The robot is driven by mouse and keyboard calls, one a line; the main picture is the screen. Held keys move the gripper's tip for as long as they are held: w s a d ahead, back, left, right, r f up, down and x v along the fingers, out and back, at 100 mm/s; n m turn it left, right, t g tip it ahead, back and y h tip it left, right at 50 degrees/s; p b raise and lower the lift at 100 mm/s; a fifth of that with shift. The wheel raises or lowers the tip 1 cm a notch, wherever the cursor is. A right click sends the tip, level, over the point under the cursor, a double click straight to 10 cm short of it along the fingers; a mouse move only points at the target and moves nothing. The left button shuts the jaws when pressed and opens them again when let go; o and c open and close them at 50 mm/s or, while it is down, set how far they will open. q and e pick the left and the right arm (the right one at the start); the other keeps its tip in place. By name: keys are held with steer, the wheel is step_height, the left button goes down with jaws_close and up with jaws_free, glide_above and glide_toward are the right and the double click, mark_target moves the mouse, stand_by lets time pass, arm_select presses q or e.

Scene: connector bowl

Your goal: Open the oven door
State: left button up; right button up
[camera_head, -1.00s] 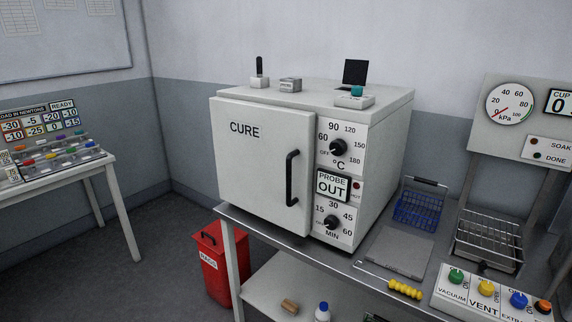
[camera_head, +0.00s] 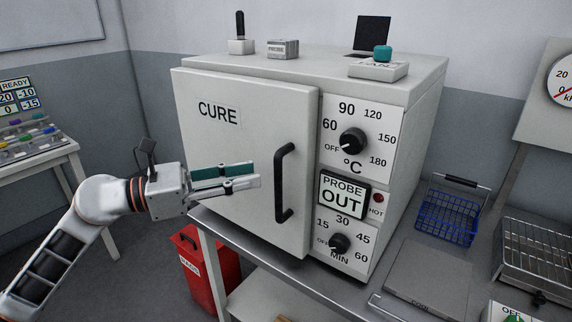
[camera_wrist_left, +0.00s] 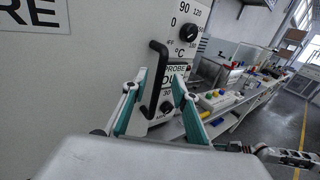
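The white oven door (camera_head: 235,130), marked CURE, is shut on the front of the oven (camera_head: 425,110). Its black upright bar handle (camera_head: 283,185) is at the door's right side. My left gripper (camera_head: 256,175) is open and empty in front of the door, left of the handle, fingers pointing right. In the left wrist view the handle (camera_wrist_left: 157,80) appears between the two spread fingertips, beyond them, with no visible contact. A grey jointed arm part (camera_wrist_left: 285,155), likely of my right arm, shows at the lower right there; its fingers are not clear.
The oven's dials and PROBE OUT display (camera_head: 342,195) are right of the handle. A blue basket (camera_head: 450,215) and a grey plate (camera_head: 428,278) are on the bench at right. A red bin (camera_head: 198,275) stands below at left. Small items sit on the oven top.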

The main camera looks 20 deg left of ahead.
arm_select(q)
steer(key=p+x, duration=0.2)
steer(key=x, duration=0.5)
steer(key=shift+d, duration=0.15)
jaws_close()
